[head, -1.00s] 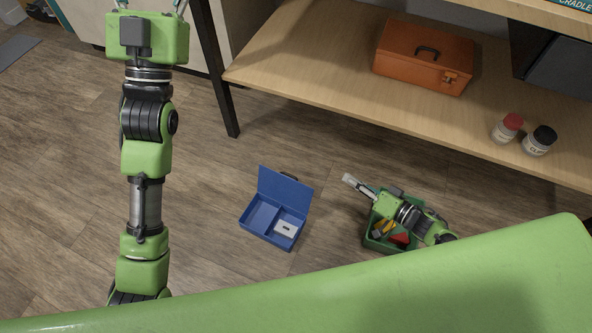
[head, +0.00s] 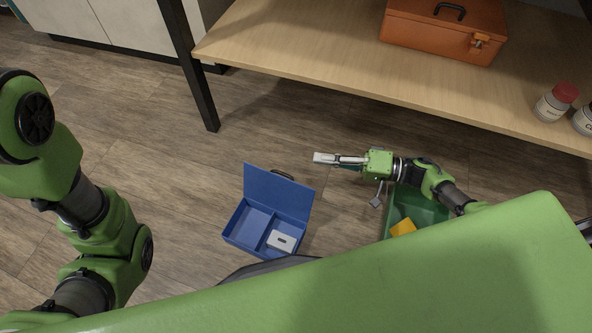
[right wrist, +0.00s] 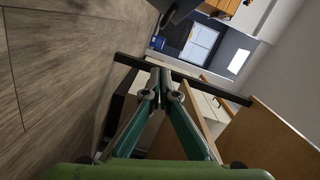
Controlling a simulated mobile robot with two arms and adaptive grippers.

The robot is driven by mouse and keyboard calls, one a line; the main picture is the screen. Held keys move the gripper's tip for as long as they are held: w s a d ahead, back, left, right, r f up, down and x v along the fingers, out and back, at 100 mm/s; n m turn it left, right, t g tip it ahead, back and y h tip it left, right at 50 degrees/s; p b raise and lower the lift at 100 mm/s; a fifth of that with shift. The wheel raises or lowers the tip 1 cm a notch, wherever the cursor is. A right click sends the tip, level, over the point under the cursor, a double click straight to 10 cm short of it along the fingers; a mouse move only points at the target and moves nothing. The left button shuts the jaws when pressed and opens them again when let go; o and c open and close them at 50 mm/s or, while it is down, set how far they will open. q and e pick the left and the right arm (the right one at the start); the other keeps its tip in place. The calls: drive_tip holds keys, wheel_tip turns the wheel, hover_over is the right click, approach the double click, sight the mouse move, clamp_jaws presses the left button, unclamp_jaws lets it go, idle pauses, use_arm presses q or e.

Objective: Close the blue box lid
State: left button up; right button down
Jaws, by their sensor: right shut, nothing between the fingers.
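The blue box (head: 232,232) sits open on the wooden floor. Its lid (head: 278,192) stands raised at the far side, with a dark handle on its top edge. A pale grey piece with a dark mark (head: 282,241) lies in the right compartment; the left compartment looks empty. My right gripper (head: 324,158) is shut and empty, pointing left, just beyond and to the right of the lid's upper right corner, apart from it in the picture. Its closed fingers also show in the right wrist view (right wrist: 162,75). My left arm is at the left; its gripper is not in view.
A green bin (head: 420,208) with a yellow item stands right of the box, beneath my right arm. A wooden shelf (head: 330,75) above the floor carries an orange toolbox (head: 440,30) and jars (head: 556,102). A black shelf leg (head: 190,70) stands behind. Floor left of the box is clear.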

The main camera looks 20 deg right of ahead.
sight(279, 189)
drive_tip(key=a+f+b, duration=0.1)
drive_tip(key=a+b, duration=0.3)
drive_tip(key=a, duration=0.3)
drive_tip(key=shift+s+a+f, duration=0.15)
drive_tip(key=shift+a+f, duration=0.1)
